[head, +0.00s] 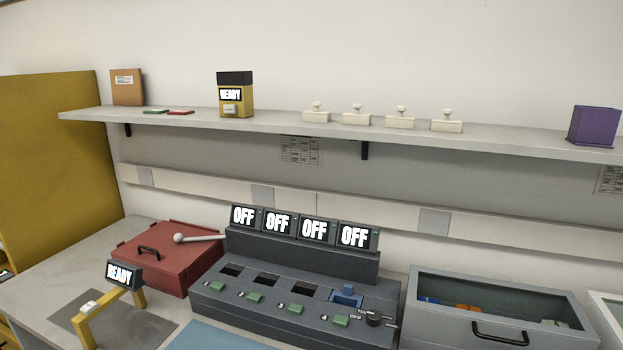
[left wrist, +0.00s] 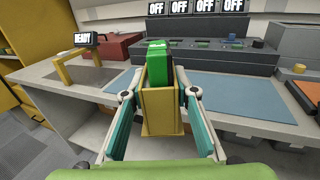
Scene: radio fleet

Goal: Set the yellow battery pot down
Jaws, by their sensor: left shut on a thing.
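The yellow battery pot (left wrist: 162,112) is an open-topped box in the middle of the left wrist view. A green block with a dark side (left wrist: 159,58) stands up out of it. My left gripper (left wrist: 160,98) is shut on the pot, with one teal finger on each side, and holds it upright. The pot shows in front of the workbench (left wrist: 108,97); I cannot tell its height over the surface. The head view shows neither the pot nor my grippers. My right gripper is not in view.
A blue mat (left wrist: 220,90) lies on the bench, with clear room on it. A charger with several OFF screens (head: 300,284) stands behind it. A red lidded box (head: 170,258), a yellow stand with a READY screen (head: 122,276) and a grey bin (head: 500,331) flank it.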

